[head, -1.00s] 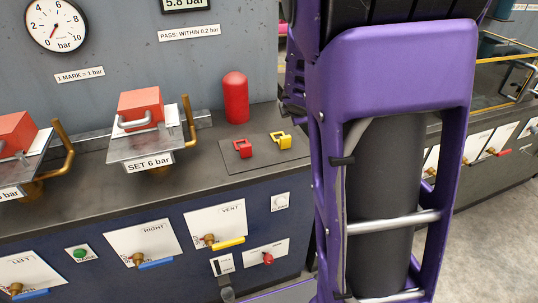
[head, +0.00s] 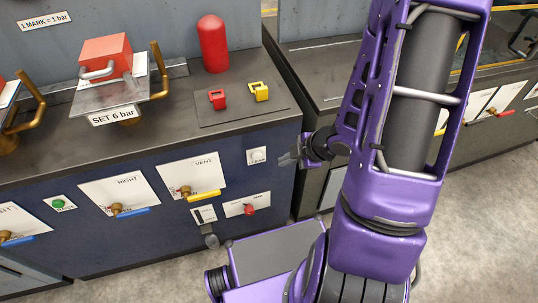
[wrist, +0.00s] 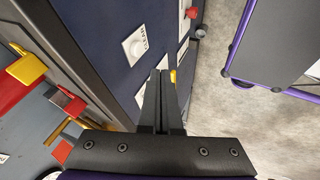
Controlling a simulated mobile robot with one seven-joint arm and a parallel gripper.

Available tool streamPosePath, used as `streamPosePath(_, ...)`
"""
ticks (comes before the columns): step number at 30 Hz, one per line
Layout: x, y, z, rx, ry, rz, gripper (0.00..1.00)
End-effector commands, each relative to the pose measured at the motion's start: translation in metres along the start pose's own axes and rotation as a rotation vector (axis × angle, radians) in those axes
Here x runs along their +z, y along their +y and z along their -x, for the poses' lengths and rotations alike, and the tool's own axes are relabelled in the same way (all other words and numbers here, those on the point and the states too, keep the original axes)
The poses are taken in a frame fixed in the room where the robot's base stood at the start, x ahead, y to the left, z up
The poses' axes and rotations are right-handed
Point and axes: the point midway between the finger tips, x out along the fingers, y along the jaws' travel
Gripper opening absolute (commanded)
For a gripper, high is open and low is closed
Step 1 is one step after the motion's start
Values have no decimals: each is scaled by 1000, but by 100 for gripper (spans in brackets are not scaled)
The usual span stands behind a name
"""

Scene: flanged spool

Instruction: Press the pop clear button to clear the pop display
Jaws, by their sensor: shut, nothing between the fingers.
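The clear button (head: 257,156) is a round white button on a white plate, on the blue front panel near its right end. It also shows in the wrist view (wrist: 136,46), marked CLEAR, up and left of the fingertips. My gripper (head: 286,160) is shut and empty, just right of the button in the head view; the button face stays visible. Its dark fingers (wrist: 160,74) lie side by side in the wrist view. I cannot tell the exact gap to the panel.
A vent plate with a yellow lever (head: 204,196) is left of the button. A red knob (head: 250,210) is below it. Grey floor is open at right.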

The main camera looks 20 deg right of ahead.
Motion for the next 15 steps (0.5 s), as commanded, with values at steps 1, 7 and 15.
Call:
streamPosePath(1,-2,-3,0,0,12,-8,0)
streamPosePath(7,-5,-5,0,1,25,-13,0)
streamPosePath(15,-4,-5,-3,1,24,-13,0)
